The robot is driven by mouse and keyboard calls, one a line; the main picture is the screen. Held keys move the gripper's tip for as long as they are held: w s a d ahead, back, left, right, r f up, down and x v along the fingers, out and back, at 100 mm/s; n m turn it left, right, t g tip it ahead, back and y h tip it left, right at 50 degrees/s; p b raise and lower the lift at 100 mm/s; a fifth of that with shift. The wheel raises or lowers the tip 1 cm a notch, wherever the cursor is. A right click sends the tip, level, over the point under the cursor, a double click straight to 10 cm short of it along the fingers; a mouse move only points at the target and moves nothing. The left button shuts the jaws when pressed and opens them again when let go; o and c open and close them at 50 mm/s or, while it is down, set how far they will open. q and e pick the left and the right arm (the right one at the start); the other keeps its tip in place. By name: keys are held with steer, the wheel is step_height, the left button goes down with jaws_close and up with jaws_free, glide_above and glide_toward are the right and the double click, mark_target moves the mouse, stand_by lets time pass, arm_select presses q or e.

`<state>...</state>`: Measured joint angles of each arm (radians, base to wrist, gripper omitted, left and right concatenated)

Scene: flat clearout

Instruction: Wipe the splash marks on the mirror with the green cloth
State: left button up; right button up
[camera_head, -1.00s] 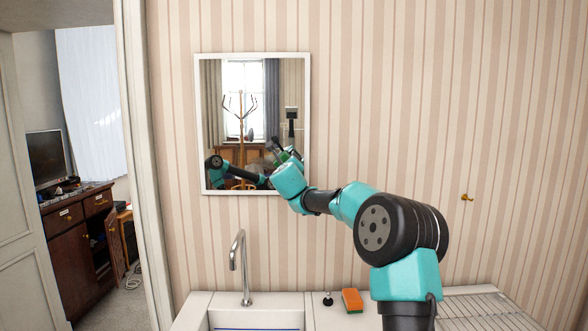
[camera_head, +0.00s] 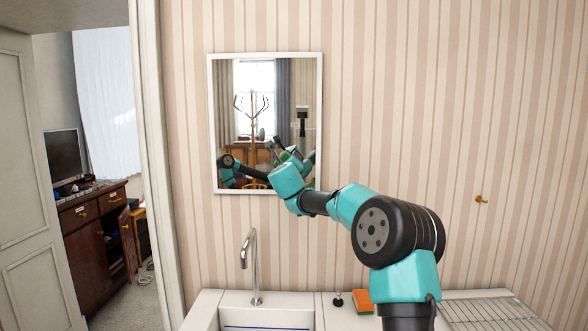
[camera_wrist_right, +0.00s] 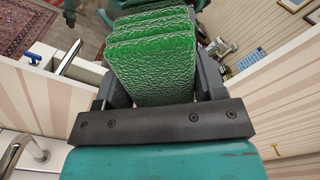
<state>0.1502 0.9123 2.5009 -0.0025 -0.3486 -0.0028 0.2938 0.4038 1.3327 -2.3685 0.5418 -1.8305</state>
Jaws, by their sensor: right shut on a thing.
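The mirror (camera_head: 212,120) hangs on the striped wall in a white frame. I cannot make out splash marks on it in the head view. My right arm reaches across from the right, and its wrist covers the mirror's lower right part. In the right wrist view my right gripper (camera_wrist_right: 138,40) is shut on the green cloth (camera_wrist_right: 158,68), which is folded in layers between the dark fingers. In the head view the right gripper and cloth are mostly hidden behind the wrist; some green shows in the reflection. My left gripper is not in view.
Below the mirror is a white sink with a curved tap (camera_head: 254,265). An orange and green sponge (camera_head: 363,301) and a small black-topped plug (camera_head: 338,299) lie on the counter, with a wire drying rack (camera_head: 490,310) at right. A doorway opens at left.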

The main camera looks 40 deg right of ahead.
mark_target(276, 165)
steer(key=shift+w+a+f, duration=0.1)
steer(key=shift+w+a, duration=0.2)
steer(key=shift+a, duration=0.05)
steer(key=shift+w+a, duration=0.1)
steer(key=shift+w+a, duration=0.7)
steer(key=shift+a, duration=0.15)
steer(key=shift+w+a, duration=0.35)
steer(key=shift+a, duration=0.15)
steer(key=shift+w+a, duration=1.2)
